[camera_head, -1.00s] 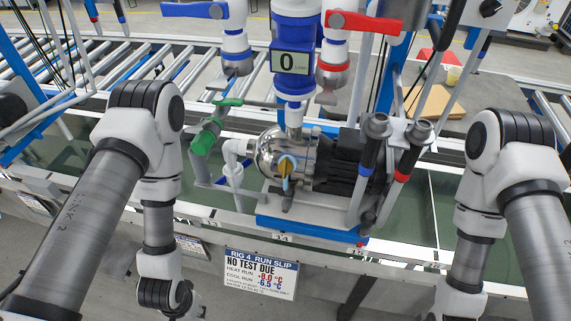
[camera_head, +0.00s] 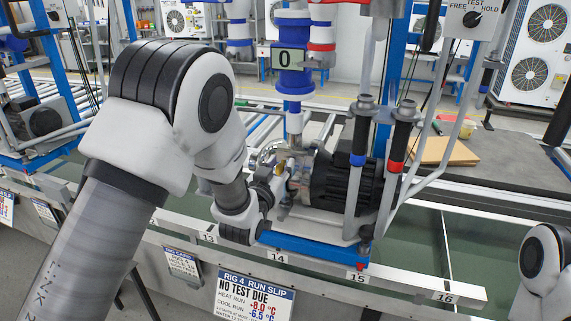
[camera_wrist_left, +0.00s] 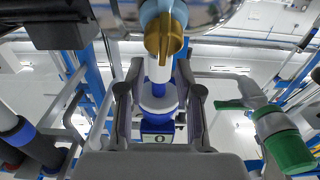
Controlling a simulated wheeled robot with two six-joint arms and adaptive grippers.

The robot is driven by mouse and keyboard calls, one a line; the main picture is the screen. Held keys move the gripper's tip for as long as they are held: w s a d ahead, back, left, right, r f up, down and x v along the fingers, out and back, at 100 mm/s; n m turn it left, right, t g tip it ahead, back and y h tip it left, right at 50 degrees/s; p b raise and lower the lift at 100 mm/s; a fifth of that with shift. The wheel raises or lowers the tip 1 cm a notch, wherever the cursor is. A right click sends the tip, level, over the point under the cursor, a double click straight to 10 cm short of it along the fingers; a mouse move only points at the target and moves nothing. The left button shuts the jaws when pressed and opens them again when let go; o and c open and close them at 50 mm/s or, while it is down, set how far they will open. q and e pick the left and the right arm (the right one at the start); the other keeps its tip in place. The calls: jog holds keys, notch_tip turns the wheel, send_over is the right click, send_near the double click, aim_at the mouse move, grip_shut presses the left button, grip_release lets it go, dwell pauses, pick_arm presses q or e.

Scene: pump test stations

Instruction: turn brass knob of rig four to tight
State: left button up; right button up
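The brass knob (camera_wrist_left: 164,36) is on the front of the shiny metal pump head (camera_wrist_left: 215,12) at the top of the left wrist view. My left gripper (camera_wrist_left: 160,72) has its two fingers apart, with a gap between them. The knob shows just beyond the fingertips, roughly in line with the gap; I see no contact. In the head view my left gripper (camera_head: 280,178) is close to the front of rig four's pump, and my wrist hides most of the knob. My right gripper is out of view; only part of that arm shows at the lower right.
The black motor (camera_head: 335,182) and two upright probes with blue (camera_head: 358,160) and red (camera_head: 396,166) bands stand right of the knob. A green-handled valve (camera_wrist_left: 284,140) is beside the gripper. The run slip (camera_head: 252,298) hangs below, reading "NO TEST DUE".

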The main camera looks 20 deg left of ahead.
aim_at(282, 162)
pick_arm(q)
jog(key=w, duration=0.3)
jog(key=shift+w+f, duration=0.2)
jog(key=shift+w, duration=0.05)
jog(key=shift+s, duration=0.1)
grip_shut()
